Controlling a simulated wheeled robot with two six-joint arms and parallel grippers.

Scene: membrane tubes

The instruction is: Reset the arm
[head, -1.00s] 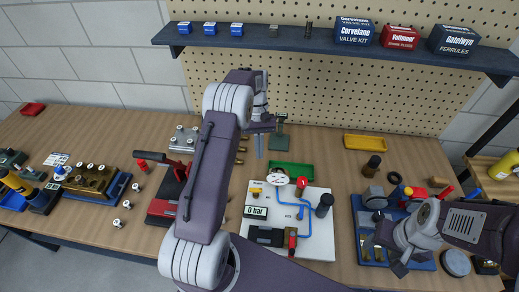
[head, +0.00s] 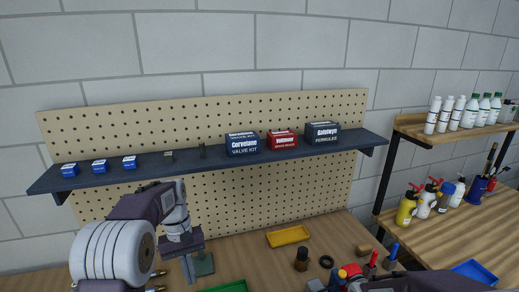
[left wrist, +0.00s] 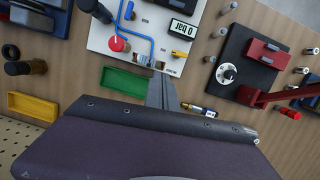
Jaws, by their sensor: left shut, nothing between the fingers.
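My left gripper (head: 189,268) hangs fingers-down at the lower left of the head view, in front of the pegboard. Its fingers are together with nothing between them. In the left wrist view the shut fingers (left wrist: 162,92) point over the workbench, with a green tray (left wrist: 125,83) to their left and the white panel with blue tubing (left wrist: 132,38) beyond. A small part of my right arm (head: 385,284) shows at the bottom edge of the head view; its gripper is out of the picture.
A dark shelf (head: 210,164) with boxes runs along the pegboard. A yellow tray (head: 288,236) and a black ring (head: 326,261) lie on the bench. Spray bottles and a rack (head: 409,123) of bottles stand at right. A red-handled device (left wrist: 258,62) shows in the wrist view.

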